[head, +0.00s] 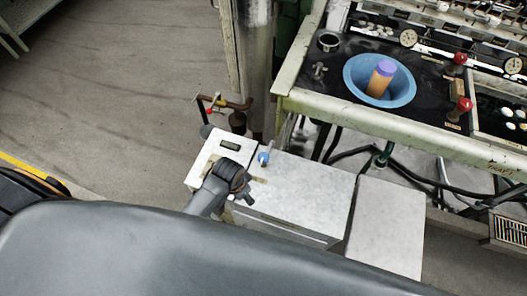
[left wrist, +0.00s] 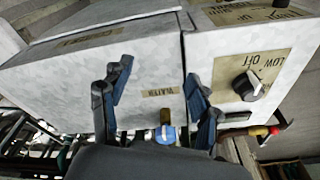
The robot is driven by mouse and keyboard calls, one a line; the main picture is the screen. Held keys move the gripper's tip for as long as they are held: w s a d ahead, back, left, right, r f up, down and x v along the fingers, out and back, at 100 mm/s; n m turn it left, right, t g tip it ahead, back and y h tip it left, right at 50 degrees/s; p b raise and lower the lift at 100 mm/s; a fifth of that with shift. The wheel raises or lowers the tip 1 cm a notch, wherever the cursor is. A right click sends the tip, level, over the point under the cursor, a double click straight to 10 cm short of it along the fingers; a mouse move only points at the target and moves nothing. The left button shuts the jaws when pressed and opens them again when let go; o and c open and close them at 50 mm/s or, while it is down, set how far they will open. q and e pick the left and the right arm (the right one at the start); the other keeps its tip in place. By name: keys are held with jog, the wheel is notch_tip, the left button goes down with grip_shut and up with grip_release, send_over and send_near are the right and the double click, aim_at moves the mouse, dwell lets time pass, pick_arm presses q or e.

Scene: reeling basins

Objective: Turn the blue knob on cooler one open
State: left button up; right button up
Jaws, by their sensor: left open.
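The blue knob (head: 263,157) sits on a short brass stem at a pale grey metal cooler box (head: 310,190). In the left wrist view the blue knob (left wrist: 166,133) shows low in the middle, under a small label that seems to read WATER. My left gripper (left wrist: 157,78) is open, with one dark blue finger to each side of the knob in that view. Nothing is seen held. In the head view my left gripper (head: 243,197) is over the box, just below and left of the knob. Which cooler number this is, I cannot read.
A black selector knob (left wrist: 248,86) sits on a LOW OFF plate beside the fingers. A red-handled pipe valve (head: 209,110) stands behind the box. A bench holds a blue basin (head: 357,72) and red knobs. Cables hang under the bench. Floor at left is open.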

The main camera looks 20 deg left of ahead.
pick_arm(q)
jog(key=w+d+r+m+g+p, duration=0.1)
jog(key=w+d+r+m+p, duration=0.15)
jog(key=w+r, duration=0.55)
notch_tip(320, 180, up, 6)
jog(key=m, duration=0.5)
send_over(264, 156)
jog(key=shift+n+g+y, duration=0.25)
jog(key=shift+g+y, duration=0.05)
jog(key=shift+g, duration=0.1)
notch_tip(264, 156, down, 12)
jog(key=shift+s+a+f, duration=0.1)
jog(key=shift+f, duration=0.1)
jog(key=shift+f+b, duration=0.35)
jog(key=shift+f, duration=0.2)
jog(key=shift+c, duration=0.2)
jog(key=c, duration=1.1)
